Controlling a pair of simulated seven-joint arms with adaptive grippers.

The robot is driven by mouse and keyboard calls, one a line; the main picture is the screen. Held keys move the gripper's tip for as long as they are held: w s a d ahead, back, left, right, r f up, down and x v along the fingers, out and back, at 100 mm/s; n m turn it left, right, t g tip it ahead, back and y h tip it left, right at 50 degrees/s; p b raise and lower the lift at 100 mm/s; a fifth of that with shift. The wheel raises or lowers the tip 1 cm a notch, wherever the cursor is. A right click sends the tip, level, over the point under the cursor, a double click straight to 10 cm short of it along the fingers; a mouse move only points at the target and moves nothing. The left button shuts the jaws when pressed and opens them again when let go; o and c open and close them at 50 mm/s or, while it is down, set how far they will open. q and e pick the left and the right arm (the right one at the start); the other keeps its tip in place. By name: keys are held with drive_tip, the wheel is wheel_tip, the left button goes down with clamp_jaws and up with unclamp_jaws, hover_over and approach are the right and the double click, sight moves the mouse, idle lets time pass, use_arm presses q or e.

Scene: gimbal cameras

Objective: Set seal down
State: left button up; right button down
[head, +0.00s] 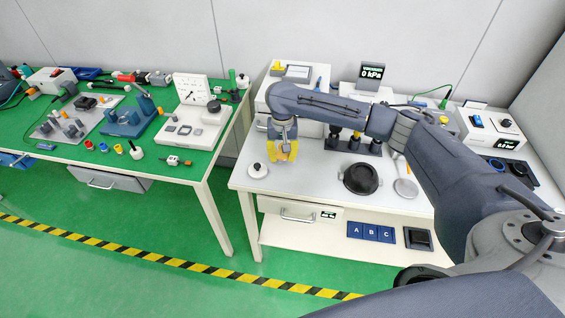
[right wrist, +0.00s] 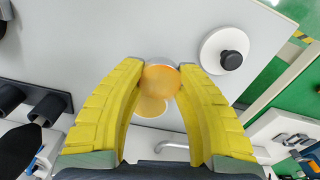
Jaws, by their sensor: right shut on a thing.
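My right gripper (head: 285,153) is above the left part of the white table, with its yellow fingers pointing down. In the right wrist view, its curved fingers (right wrist: 160,82) close at their tips on a round, translucent orange piece (right wrist: 160,79), which looks like the seal. A pale grey edge shows just beyond it. A fainter yellow-orange round patch lies below it in the picture; I cannot tell if it is a reflection or another piece. In the head view the fingers mostly hide the held piece. My left gripper is not in view.
A white round lid with a black knob (right wrist: 225,50) lies beside the gripper; it also shows in the head view (head: 257,170). A black round dish (head: 361,178) stands to the right. A dark rack (head: 352,145) stands behind. The table between lid and dish looks clear.

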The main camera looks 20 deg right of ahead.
sight(283, 166)
drive_tip(key=shift+f, duration=1.9)
drive_tip(key=shift+f, duration=0.1)
drive_tip(key=c, duration=1)
unclamp_jaws()
drive_tip(key=shift+f, duration=0.1)
drive_tip(key=shift+o, duration=0.2)
wheel_tip(283, 166, up, 12)
drive_tip(key=shift+r, duration=0.15)
drive_tip(key=shift+c, duration=0.3)
